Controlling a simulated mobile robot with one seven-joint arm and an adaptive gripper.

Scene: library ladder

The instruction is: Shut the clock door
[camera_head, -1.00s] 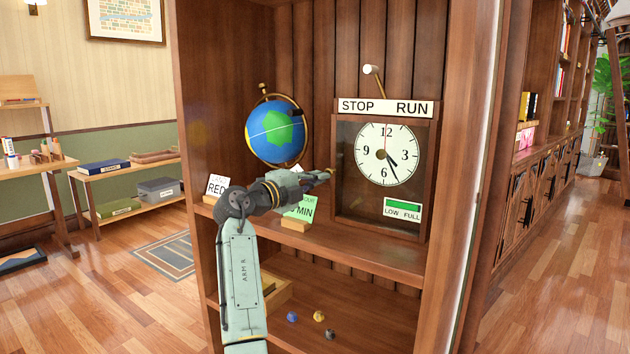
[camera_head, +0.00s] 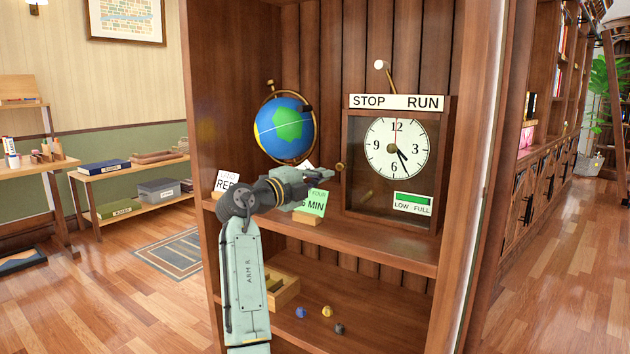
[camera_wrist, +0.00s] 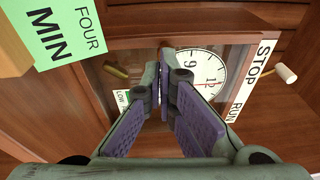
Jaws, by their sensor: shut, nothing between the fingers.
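The clock (camera_head: 440,160) stands on the upper shelf, a brown wooden case with a white dial (camera_head: 396,148). Its framed glass door (camera_head: 375,209) looks flush or nearly flush with the case; I cannot tell if a small gap remains. My gripper (camera_head: 328,177) is shut and empty, just left of the clock and close to the knob.
A globe (camera_head: 285,128) stands left of the clock. A green card reading FOUR MIN (camera_head: 315,203) is right beside my gripper, and a white card (camera_head: 228,181) is further left. Small balls lie on the lower shelf.

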